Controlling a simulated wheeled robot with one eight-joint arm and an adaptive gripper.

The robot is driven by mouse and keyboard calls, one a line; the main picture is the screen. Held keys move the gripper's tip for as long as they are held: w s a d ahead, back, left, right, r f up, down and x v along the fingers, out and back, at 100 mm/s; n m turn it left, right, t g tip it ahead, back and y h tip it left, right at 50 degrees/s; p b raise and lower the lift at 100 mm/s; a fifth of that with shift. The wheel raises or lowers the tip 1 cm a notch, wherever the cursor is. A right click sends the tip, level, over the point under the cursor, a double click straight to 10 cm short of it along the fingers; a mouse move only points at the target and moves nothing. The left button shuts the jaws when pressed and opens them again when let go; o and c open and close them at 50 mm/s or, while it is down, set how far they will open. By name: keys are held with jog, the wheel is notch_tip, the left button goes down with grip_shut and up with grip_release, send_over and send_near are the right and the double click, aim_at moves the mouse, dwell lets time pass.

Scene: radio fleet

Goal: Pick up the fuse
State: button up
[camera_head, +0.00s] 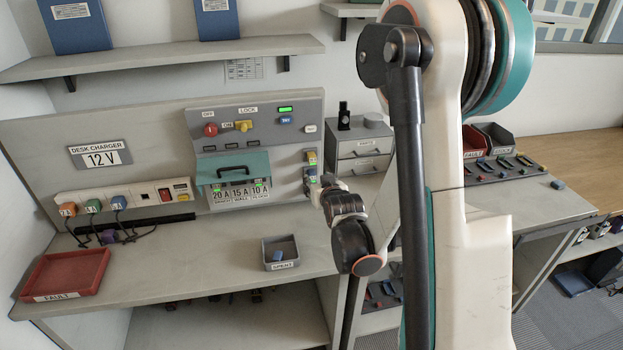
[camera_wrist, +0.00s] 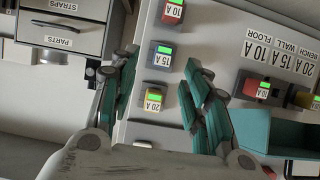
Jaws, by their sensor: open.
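In the wrist view a column of labelled fuses sits on the grey panel: a red 10 A fuse (camera_wrist: 173,12), a blue 15 A fuse (camera_wrist: 162,56) and a yellow 20 A fuse (camera_wrist: 155,99). Each has a green light beside it. My gripper (camera_wrist: 162,80) is open, its teal fingers on either side of the yellow 20 A fuse; contact cannot be told. In the head view my gripper (camera_head: 326,184) is at the panel's right edge, near the yellow fuse (camera_head: 311,157) and blue fuse (camera_head: 310,171). Another blue fuse (camera_head: 278,256) lies in the SPENT tray (camera_head: 282,266).
The fuse box has a teal cover (camera_head: 232,168) above its labelled slots. Grey STRAPS and PARTS drawers (camera_head: 362,150) stand close to the right of the panel. A red FAULT tray (camera_head: 65,272) is at the bench's left. The middle bench front is mostly clear.

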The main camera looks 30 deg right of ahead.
aim_at(313, 178)
jog(key=shift+a+b+x, duration=0.2)
jog(key=shift+b+x, duration=0.85)
jog(key=shift+x, duration=1.65)
jog(key=shift+c, duration=0.5)
jog(key=c, duration=0.8)
